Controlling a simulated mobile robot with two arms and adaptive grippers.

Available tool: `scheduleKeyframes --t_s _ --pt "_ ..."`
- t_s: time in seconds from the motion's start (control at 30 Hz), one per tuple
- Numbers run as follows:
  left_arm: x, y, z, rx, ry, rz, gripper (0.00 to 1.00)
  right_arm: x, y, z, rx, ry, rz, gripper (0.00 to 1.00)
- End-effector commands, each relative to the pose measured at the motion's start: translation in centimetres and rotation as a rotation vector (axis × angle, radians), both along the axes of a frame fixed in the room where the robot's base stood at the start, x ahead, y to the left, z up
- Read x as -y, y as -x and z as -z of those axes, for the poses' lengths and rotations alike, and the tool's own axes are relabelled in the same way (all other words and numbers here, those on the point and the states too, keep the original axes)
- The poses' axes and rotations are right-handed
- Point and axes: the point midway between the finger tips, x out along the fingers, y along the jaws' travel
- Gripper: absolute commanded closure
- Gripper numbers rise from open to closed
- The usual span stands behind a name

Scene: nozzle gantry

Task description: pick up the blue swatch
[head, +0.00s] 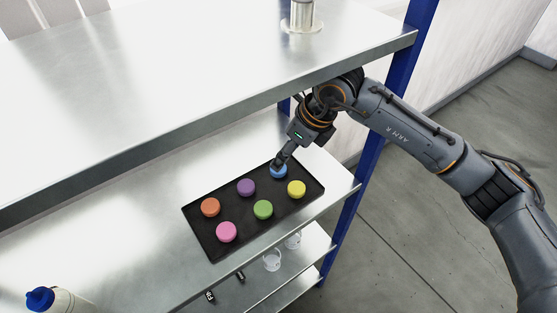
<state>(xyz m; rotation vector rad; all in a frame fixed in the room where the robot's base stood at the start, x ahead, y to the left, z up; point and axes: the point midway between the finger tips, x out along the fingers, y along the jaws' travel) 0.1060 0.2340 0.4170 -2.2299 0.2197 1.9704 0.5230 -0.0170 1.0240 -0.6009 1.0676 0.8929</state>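The blue swatch (279,172) is a small round disc at the far right corner of a black tray (215,248), which lies on a metal shelf. My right gripper (280,163) reaches down over the tray from the upper right, with its fingers at the blue swatch and partly covering its far side. I cannot tell whether the fingers are around the swatch or only above it, or how far apart they are. My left gripper does not show in the head view.
The tray also holds an orange (210,207), a purple (246,187), a pink (226,232), a green (263,209) and a yellow swatch (296,188). An upper shelf (200,70) overhangs behind. A blue post (349,200) stands right of the tray. A blue-capped bottle (52,299) stands lower left.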

Motion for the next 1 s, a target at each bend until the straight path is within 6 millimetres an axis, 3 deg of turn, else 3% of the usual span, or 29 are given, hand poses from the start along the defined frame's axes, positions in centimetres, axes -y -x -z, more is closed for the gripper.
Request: scheduleKeyframes --t_s 0.1,0.23,0.5,0.63,0.77,1.0 --pt "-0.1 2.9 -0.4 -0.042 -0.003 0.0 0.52 -0.4 -0.2 1.2 -0.004 0.0 0.0 0.35" --pt "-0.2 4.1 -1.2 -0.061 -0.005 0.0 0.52 -0.5 -0.5 2.5 -0.006 0.001 0.001 0.35" --pt "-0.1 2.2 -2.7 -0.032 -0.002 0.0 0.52 -1.2 -1.4 6.1 -0.004 -0.003 -0.001 0.35" --pt "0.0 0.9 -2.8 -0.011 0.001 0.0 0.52 -1.3 -1.5 6.6 -0.001 -0.001 -0.002 0.35" --pt "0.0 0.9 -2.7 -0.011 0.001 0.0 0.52 -1.3 -1.5 6.6 -0.001 -0.001 -0.002 0.35" --pt "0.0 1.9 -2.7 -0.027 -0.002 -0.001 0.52 -1.3 -1.5 6.6 -0.001 -0.002 -0.001 0.8"
